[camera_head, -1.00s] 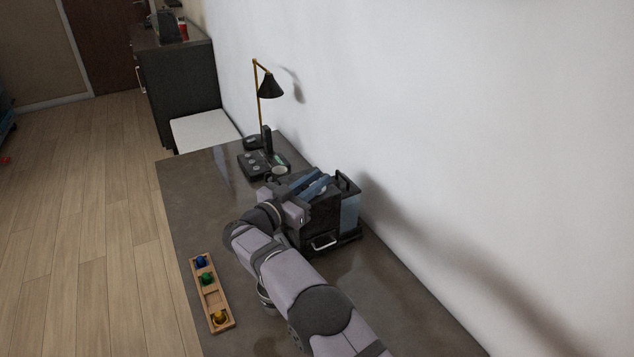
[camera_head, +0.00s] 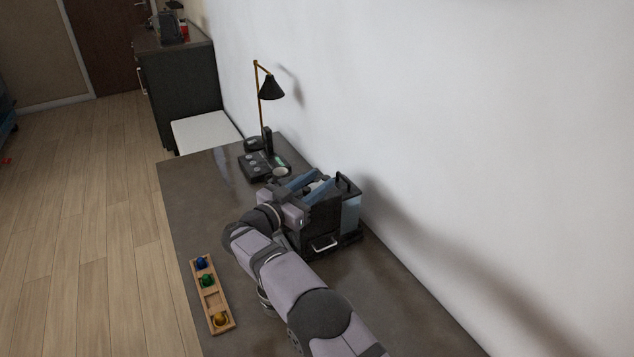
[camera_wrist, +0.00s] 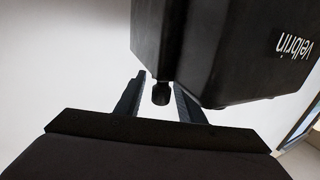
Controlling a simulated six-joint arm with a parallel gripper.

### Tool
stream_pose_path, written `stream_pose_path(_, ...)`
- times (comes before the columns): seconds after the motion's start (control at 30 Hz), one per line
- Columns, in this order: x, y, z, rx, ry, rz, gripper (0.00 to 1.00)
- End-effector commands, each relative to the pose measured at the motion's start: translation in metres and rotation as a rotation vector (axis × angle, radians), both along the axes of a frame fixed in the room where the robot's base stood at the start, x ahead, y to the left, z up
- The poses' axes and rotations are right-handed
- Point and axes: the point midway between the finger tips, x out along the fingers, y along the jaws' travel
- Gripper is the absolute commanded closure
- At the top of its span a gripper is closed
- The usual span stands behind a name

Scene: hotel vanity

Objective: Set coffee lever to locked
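The black coffee machine (camera_head: 325,217) stands on the counter against the wall, with a clear bluish tank at its right. In the wrist view its dark body (camera_wrist: 235,50) fills the upper right and bears upside-down white lettering. A small dark lever knob (camera_wrist: 160,95) sticks out below the machine's edge. My gripper (camera_head: 325,179) is at the machine's upper far side. In the wrist view my gripper (camera_wrist: 158,82) is open, with one finger on each side of the knob and gaps visible. The lever is hidden in the head view, and its setting cannot be told.
A wooden tray (camera_head: 211,297) with blue, green and yellow knobs lies at the counter's left edge. A phone (camera_head: 262,165) and a black lamp (camera_head: 270,88) stand beyond the machine. The counter's front left is mostly clear.

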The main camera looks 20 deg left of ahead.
Motion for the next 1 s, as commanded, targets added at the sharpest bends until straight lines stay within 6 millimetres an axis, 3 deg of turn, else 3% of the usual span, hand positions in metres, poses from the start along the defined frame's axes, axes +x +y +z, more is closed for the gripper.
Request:
stream_pose_path(0.5, -0.057, 0.025, 0.000, 0.001, 0.000, 0.002, 0.65)
stream_pose_path(0.9, -0.065, 0.028, 0.001, 0.001, -0.002, -0.001, 0.65)
stream_pose_path(0.93, -0.065, 0.028, 0.001, 0.001, -0.001, -0.001, 0.67)
stream_pose_path(1.0, -0.064, 0.027, 0.001, 0.001, -0.003, 0.000, 0.84)
